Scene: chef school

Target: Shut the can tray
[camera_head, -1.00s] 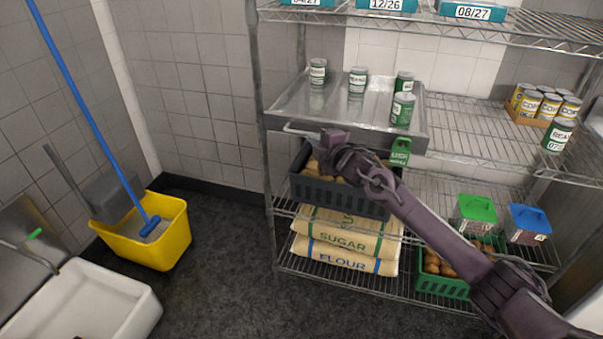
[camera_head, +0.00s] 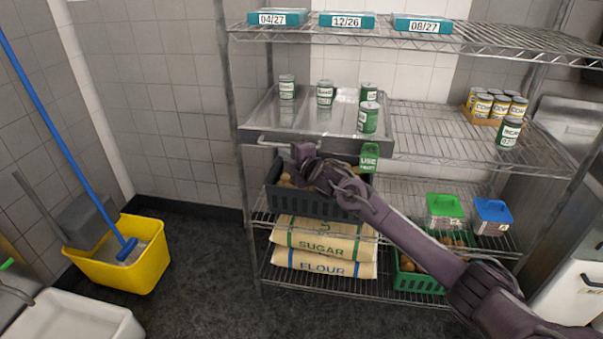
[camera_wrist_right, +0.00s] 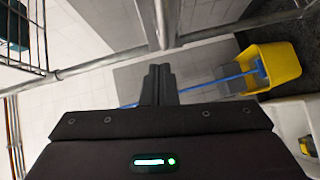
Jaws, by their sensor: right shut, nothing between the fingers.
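The can tray (camera_head: 280,132) is a shiny metal drawer on the middle shelf, sticking out past the shelf's front edge. Several green and white cans (camera_head: 368,118) stand upright in it. A bar handle (camera_head: 268,143) runs along the left part of its front. My right gripper (camera_head: 298,152) is shut and empty, just below the tray front by the handle's right end; I cannot tell whether it touches. Its closed fingers show in the right wrist view (camera_wrist_right: 160,72). My left gripper is not in view.
A dark crate (camera_head: 315,203) sits just under my right gripper, with sugar and flour sacks (camera_head: 325,240) below. A green tag (camera_head: 369,157) hangs at the tray's right. Yellow cans (camera_head: 483,105) stand farther right. A yellow mop bucket (camera_head: 120,262) is on the floor at left.

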